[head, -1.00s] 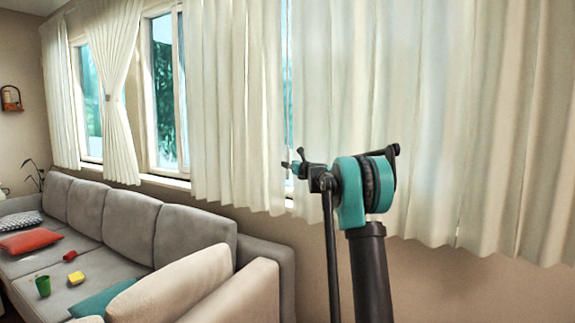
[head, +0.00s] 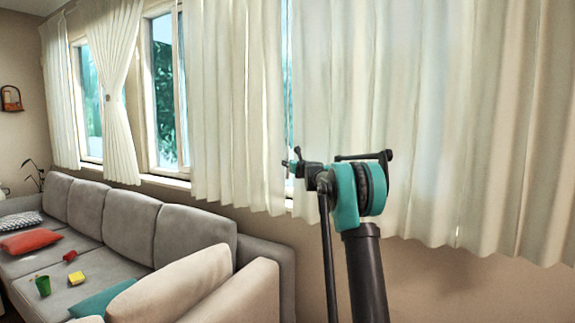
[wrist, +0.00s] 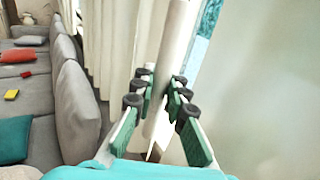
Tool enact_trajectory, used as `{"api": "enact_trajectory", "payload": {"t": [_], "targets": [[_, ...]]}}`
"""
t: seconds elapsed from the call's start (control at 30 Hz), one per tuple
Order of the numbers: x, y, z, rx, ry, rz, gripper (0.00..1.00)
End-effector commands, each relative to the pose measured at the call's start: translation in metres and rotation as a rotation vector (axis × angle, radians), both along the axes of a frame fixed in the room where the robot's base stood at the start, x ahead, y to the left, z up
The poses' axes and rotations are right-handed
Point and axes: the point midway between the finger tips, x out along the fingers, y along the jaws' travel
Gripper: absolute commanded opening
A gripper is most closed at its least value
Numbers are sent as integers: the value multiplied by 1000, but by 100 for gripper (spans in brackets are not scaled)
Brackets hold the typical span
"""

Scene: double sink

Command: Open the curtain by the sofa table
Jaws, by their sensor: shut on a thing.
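A long cream curtain (head: 430,110) hangs on the right of the head view, behind my arm. Another cream panel (head: 235,100) hangs to its left, with a narrow strip of window between them. My gripper (head: 290,168) is at the lower end of this strip, small and partly hidden by my wrist. In the wrist view my gripper (wrist: 163,100) has its green-padded fingers on both sides of a pale upright fold (wrist: 172,75) and is shut on it. I cannot tell which panel this fold belongs to. The sofa table is not identifiable.
A grey sofa (head: 140,225) stands along the window wall at left, its near end close below my arm. Cushions, a green cup (head: 43,286) and a yellow block (head: 77,278) are on it. Wall below the right curtain looks clear.

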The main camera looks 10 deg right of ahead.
Motion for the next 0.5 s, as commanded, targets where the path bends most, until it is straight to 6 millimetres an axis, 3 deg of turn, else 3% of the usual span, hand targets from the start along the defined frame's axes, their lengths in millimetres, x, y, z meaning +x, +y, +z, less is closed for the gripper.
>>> {"api": "enact_trajectory", "payload": {"t": [0.5], "targets": [[-5,-7,0,0,0,-1,0]]}}
